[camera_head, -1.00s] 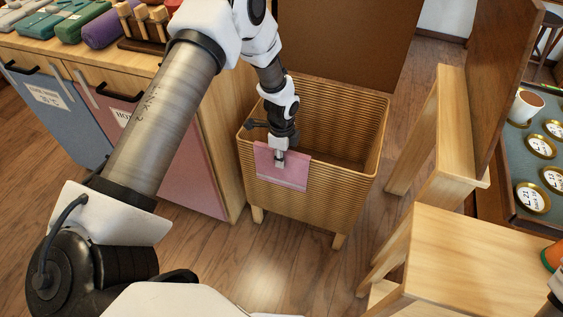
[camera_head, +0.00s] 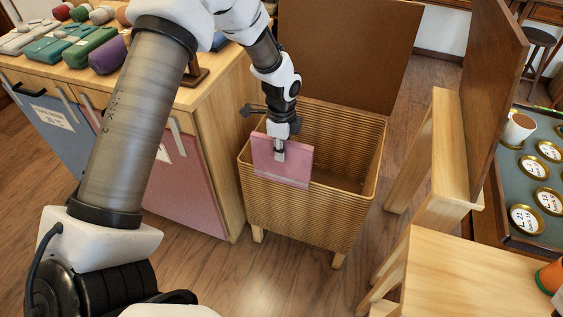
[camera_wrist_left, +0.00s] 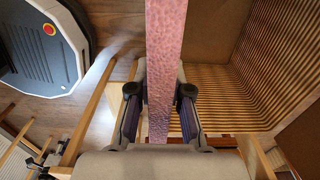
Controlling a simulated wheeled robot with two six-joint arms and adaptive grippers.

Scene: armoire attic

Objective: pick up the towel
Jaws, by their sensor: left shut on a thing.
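The pink towel (camera_head: 284,165) hangs from my left gripper (camera_head: 280,152) at the front rim of the wicker basket (camera_head: 310,215). The gripper points down and its fingers are shut on the towel's upper part. In the left wrist view the towel (camera_wrist_left: 163,60) runs as a narrow pink strip between the two fingers (camera_wrist_left: 160,112). The towel covers part of the basket's front rim; I cannot tell whether it still touches the rim. My right gripper does not show.
The basket's brown lid (camera_head: 350,50) stands open behind it. A cabinet (camera_head: 215,120) with rolled towels on top is at the left. A wooden chair-like piece (camera_head: 440,160) and a tray (camera_head: 520,195) with round labelled lids are at the right. Bare floor (camera_head: 290,280) lies in front.

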